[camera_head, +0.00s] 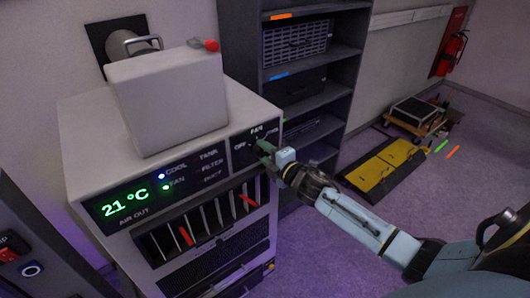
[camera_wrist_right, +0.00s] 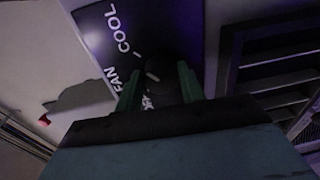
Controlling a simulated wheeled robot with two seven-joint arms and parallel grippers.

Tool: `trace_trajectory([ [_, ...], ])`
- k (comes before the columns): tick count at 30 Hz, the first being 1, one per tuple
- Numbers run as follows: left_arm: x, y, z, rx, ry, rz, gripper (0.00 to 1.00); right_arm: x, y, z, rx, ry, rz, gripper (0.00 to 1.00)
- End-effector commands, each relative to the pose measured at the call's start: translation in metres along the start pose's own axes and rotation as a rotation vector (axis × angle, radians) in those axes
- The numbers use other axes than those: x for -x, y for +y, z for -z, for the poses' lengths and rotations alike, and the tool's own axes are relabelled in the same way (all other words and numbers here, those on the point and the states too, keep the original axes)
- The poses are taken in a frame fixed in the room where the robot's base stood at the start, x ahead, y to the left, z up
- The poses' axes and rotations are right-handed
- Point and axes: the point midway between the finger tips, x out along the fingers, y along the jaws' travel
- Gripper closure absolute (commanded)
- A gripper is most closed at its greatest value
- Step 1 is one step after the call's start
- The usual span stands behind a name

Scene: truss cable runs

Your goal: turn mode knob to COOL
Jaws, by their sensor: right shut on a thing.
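The mode knob (camera_wrist_right: 162,75) is a dark round knob on the black panel of a white air-conditioning unit (camera_head: 85,120). My right gripper (camera_head: 264,149) reaches the panel's right end and is shut on the knob. In the right wrist view the green fingers of the right gripper (camera_wrist_right: 158,88) stand on either side of the knob. The COOL label (camera_wrist_right: 121,30) and the FAN label (camera_wrist_right: 127,88) show beside it. A short pale mark shows on the knob, but its exact setting is hard to tell. In the head view the gripper hides the knob. My left gripper is out of view.
A grey box (camera_head: 168,98) stands on the unit. A dark shelf rack (camera_head: 325,95) stands close right of the unit. Yellow-black ramps (camera_head: 385,165) lie on the floor beyond.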

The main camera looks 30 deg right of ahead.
Motion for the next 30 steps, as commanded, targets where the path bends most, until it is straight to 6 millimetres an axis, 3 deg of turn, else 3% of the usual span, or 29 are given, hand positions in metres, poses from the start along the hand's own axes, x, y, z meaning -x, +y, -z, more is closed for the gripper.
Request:
trace_trajectory([
  [8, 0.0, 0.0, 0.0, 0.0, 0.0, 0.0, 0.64, 0.0, -0.001, 0.0, -0.007, -0.001, 0.001, 0.84],
  [9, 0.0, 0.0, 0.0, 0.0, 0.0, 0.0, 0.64, 0.0, -0.001, 0.0, -0.007, -0.001, 0.001, 0.6],
  [14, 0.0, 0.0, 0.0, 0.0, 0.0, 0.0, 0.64, 0.0, -0.001, 0.0, -0.005, 0.0, 0.001, 0.4],
  [23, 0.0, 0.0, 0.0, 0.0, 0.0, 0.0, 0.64, 0.001, -0.001, 0.0, -0.003, 0.0, 0.001, 0.4],
  [30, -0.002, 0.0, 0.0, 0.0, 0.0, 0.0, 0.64, 0.026, -0.002, 0.001, -0.003, 0.002, 0.002, 0.4],
])
